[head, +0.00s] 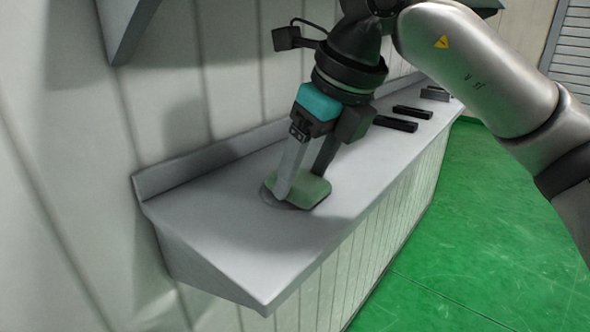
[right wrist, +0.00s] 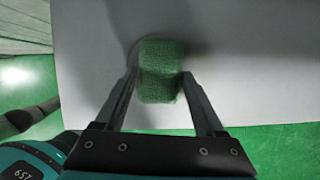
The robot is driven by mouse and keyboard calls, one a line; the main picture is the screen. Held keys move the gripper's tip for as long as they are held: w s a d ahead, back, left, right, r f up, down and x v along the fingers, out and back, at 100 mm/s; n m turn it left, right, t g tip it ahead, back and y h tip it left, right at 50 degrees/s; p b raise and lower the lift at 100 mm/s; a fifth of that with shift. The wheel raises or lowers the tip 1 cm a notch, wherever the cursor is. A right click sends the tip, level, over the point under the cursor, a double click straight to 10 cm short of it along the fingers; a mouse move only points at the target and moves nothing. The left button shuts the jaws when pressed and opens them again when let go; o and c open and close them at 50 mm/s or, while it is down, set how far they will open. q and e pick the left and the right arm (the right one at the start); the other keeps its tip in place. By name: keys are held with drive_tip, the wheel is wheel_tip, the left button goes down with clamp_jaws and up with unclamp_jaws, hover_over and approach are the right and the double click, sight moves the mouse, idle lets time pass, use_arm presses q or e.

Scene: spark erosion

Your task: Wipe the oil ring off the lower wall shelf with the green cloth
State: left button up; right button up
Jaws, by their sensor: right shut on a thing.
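The green cloth (head: 312,190) lies on the lower wall shelf (head: 210,225), near its left end, over part of the oil ring (head: 268,197). A thin dark arc of the ring shows at the cloth's left edge, and the rest is hidden beneath the cloth. My right gripper (head: 299,187) points down and is shut on the cloth, pressing it at the shelf surface. In the right wrist view the cloth (right wrist: 160,72) sits between the two fingers. A faint arc of the ring shows beside it. My left gripper is not in view.
Dark bar-shaped objects (head: 395,123) and a small grey block (head: 435,94) lie farther along the shelf. An upper shelf (head: 128,22) juts from the wall at top left. The shelf's near left end is bare. Green floor (head: 480,230) lies open to the right.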

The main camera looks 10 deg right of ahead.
sight(275, 169)
drive_tip(key=shift+s+d+b, duration=0.5)
drive_tip(key=shift+s+d, duration=0.5)
drive_tip(key=shift+s, duration=0.25)
drive_tip(key=shift+a, duration=0.1)
drive_tip(key=shift+w+a+p, duration=0.3)
drive_tip(key=shift+w+a, duration=0.85)
drive_tip(key=shift+w, duration=0.2)
drive_tip(key=shift+w+a+f+p, duration=0.1)
drive_tip(key=shift+w+a+p, duration=0.15)
drive_tip(key=shift+w+a, duration=0.5)
drive_tip(key=shift+w+a+f+p, duration=0.1)
drive_tip(key=shift+w+a+p, duration=0.1)
drive_tip(key=shift+w+a, duration=0.5)
drive_tip(key=shift+w+d+r, duration=0.1)
drive_tip(key=shift+w+d, duration=0.05)
drive_tip(key=shift+d, duration=0.05)
drive_tip(key=shift+s+d+b, duration=0.4)
drive_tip(key=shift+s+b, duration=0.1)
drive_tip(key=shift+b, duration=0.05)
drive_tip(key=shift+s+d+r+b, duration=0.15)
drive_tip(key=shift+s+d+b, duration=0.3)
drive_tip(key=shift+s+d, duration=0.5)
